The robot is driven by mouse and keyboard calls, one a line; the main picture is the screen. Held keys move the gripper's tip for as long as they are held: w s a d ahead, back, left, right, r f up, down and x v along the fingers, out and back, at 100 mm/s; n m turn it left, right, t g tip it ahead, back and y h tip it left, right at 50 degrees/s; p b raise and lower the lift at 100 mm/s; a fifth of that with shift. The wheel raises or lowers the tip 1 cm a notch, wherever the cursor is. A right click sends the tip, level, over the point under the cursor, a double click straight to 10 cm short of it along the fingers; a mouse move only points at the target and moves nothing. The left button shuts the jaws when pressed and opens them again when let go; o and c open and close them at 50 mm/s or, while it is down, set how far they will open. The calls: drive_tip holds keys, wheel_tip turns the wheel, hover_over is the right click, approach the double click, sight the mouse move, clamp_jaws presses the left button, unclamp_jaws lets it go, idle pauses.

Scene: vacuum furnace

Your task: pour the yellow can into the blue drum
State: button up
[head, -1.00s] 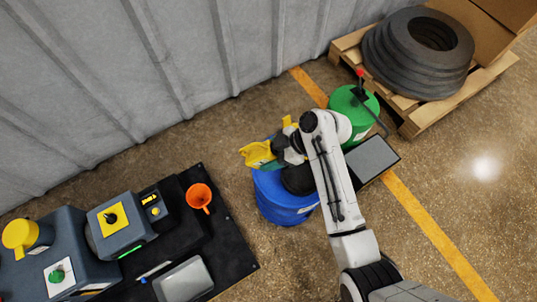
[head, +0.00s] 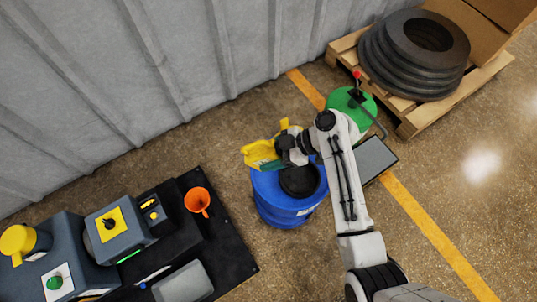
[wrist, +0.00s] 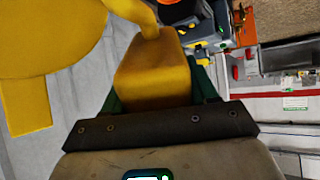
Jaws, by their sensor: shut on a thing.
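The yellow can (head: 262,156) is held by my gripper (head: 290,150) at the far left edge of the blue drum (head: 283,207) in the head view. In the wrist view, my gripper (wrist: 155,95) is shut on a yellow block-like grip of the can, whose wide body (wrist: 45,40) fills the upper left. The drum stands upright, with a dark round opening (head: 300,181) in its top that shows mostly clear. The can looks tilted, but its exact angle is hard to tell. No pouring stream shows.
An orange funnel (head: 197,199) stands on a black mat (head: 231,237) with grey machines at left. A green container (head: 350,108) stands behind my arm, near a pallet (head: 413,121) with dark rings. A ribbed grey wall (head: 165,75) runs behind.

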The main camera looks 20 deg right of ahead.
sight(277, 150)
drive_tip(key=shift+s+d+r+t+y+b, duration=0.15)
drive_tip(key=shift+d+r+y+b, duration=0.2)
drive_tip(key=shift+r+y, duration=0.25)
drive_tip(key=shift+d+r+t+y+b, duration=0.1)
drive_tip(key=shift+d+r+y+b, duration=0.15)
drive_tip(key=shift+d+r+y, duration=0.25)
drive_tip(key=shift+s+d+r+t+y+b, duration=0.1)
drive_tip(key=shift+d+r+t+y+b, duration=0.15)
drive_tip(key=shift+r+y, duration=0.35)
idle(6.3)
